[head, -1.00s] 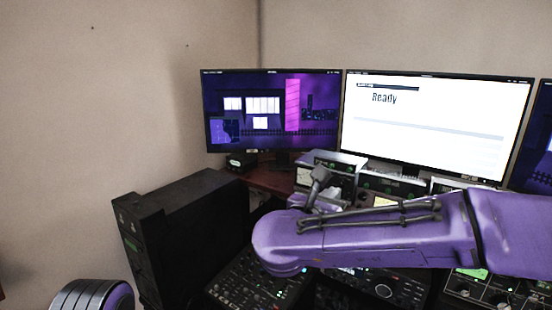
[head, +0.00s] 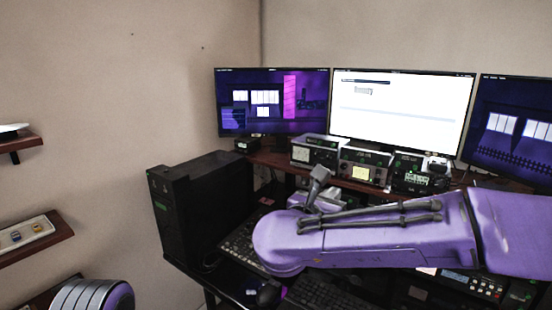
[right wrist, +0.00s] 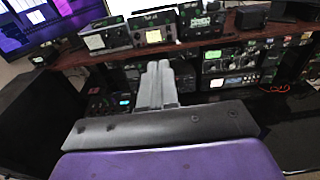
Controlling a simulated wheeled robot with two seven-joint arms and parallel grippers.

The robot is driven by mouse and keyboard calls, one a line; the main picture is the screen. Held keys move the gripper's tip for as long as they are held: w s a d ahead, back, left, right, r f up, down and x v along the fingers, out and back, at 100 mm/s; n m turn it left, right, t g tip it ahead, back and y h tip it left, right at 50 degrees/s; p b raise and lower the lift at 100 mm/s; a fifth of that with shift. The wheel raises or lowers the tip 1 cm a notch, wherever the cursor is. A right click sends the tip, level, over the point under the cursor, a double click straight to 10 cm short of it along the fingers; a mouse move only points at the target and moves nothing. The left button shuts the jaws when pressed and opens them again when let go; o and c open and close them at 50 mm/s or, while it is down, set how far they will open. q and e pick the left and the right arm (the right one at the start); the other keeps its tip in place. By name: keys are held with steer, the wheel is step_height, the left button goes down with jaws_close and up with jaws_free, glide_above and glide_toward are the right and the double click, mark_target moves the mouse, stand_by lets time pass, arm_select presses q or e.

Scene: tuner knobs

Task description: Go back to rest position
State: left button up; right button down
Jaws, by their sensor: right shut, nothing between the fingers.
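My right gripper (head: 318,185) shows in the head view in front of the desk, at the end of my purple right arm, which comes in from the right. In the right wrist view its grey fingers (right wrist: 157,82) are together, with nothing between them. They point toward the radio units and are apart from them. A radio with a pale dial (head: 314,151), one with a lit display (head: 362,168) and a third (head: 419,175) stand on the raised desk shelf. My left gripper is out of view.
A black computer tower (head: 205,205) stands at the desk's left end. Monitors (head: 402,112) line the back. Wall shelves (head: 38,240) are on the left. A keyboard (head: 325,296) and other equipment lie below my right arm, which hides part of the desk.

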steer(key=s+d+f+n+y+b, duration=0.2)
steer(key=f+n+y, duration=0.2)
steer(key=f+n, duration=1.1)
steer(key=s+d+f+n+y+b, duration=0.1)
steer(key=f+n+y+b, duration=0.15)
steer(key=f+n, duration=1.2)
steer(key=s+d+f+n+g+b, duration=0.1)
steer(key=s+d+f+n+g, duration=0.2)
steer(key=s+f, duration=0.55)
steer(key=s+d+f+n+g+b, duration=0.1)
steer(key=s+d+f+g, duration=0.3)
steer(key=f, duration=0.8)
arm_select(q)
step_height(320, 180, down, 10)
steer(key=b, duration=0.3)
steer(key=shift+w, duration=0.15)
arm_select(e)
steer(key=s+d+f+g, duration=0.1)
steer(key=s+d+f, duration=0.2)
steer(key=s, duration=0.3)
steer(key=s+d+f+n+g, duration=0.1)
steer(key=s+d+f, duration=0.2)
steer(key=s+f, duration=0.2)
steer(key=s+d+f+n+g, duration=0.1)
steer(key=s+d+f+g, duration=0.1)
steer(key=s, duration=0.7)
steer(key=shift+s+d+f+h, duration=0.25)
steer(key=shift+d+f+h, duration=0.15)
steer(key=shift+f, duration=0.5)
